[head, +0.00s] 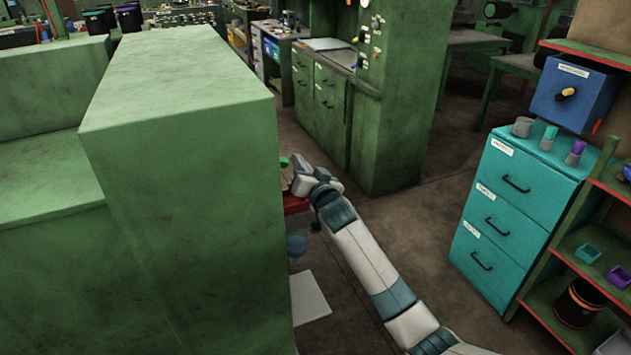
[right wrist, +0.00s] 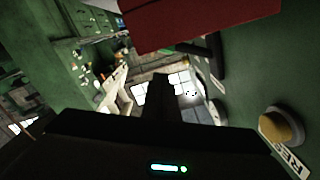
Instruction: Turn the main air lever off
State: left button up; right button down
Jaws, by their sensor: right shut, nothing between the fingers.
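I cannot make out for certain which part is the main air lever. My right gripper (head: 302,178) is at the right side of the large green cabinet (head: 180,85), its fingers partly hidden in the head view. In the right wrist view its dark fingers (right wrist: 160,95) are shut with nothing between them. Above them is a red block (right wrist: 200,20), with a dark bar (right wrist: 203,58) just below it that may be a handle. A yellow button (right wrist: 281,127) beside a partly cut-off label is on the green panel to the right. My left gripper is not in view.
Red-edged shelves (head: 590,265) are at the far right. Green cupboards (head: 318,95) stand behind. The floor (head: 420,220) between is clear.

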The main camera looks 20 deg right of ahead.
jog(key=shift+s+f, duration=0.2)
jog(key=shift+s, duration=0.25)
jog(key=shift+s+f+b, duration=0.2)
jog(key=shift+s+b, duration=0.15)
jog(key=shift+s, duration=0.15)
jog(key=s+b, duration=0.1)
jog(key=s, duration=0.2)
jog(key=s+b, duration=0.1)
jog(key=s, duration=0.3)
jog(key=shift+s+d+r, duration=0.1)
jog(key=shift+s+r, duration=0.1)
